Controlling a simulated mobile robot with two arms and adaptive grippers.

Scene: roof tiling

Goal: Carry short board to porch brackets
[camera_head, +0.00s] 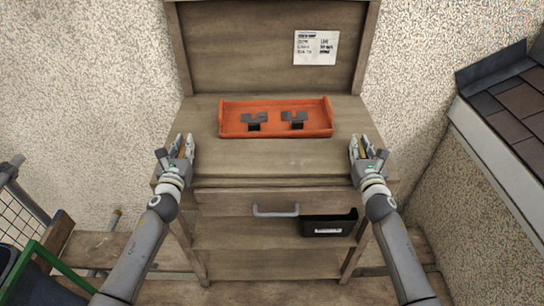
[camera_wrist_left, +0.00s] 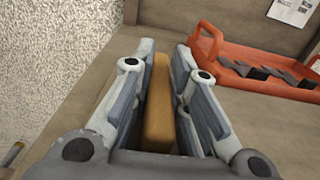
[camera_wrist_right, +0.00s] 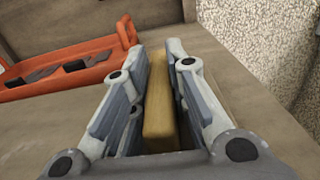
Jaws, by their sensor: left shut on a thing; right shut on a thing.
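My left gripper (camera_head: 180,148) is at the left side of the wooden bench top and is shut on a narrow wooden piece (camera_wrist_left: 157,110). My right gripper (camera_head: 360,149) is at the right side of the bench top and is shut on a similar narrow wooden piece (camera_wrist_right: 158,110). The fingers hide much of both pieces. I cannot tell whether they belong to one board; no board clearly shows spanning between the grippers. No porch brackets can be made out on a wall or porch.
An orange tray (camera_head: 275,131) with two dark metal pieces (camera_head: 294,119) stands on the wooden bench (camera_head: 270,160). Below are a drawer handle (camera_head: 275,211) and a black bin (camera_head: 329,225). A shingled roof edge (camera_head: 500,110) stands at right, a green-framed cart (camera_head: 40,255) at left.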

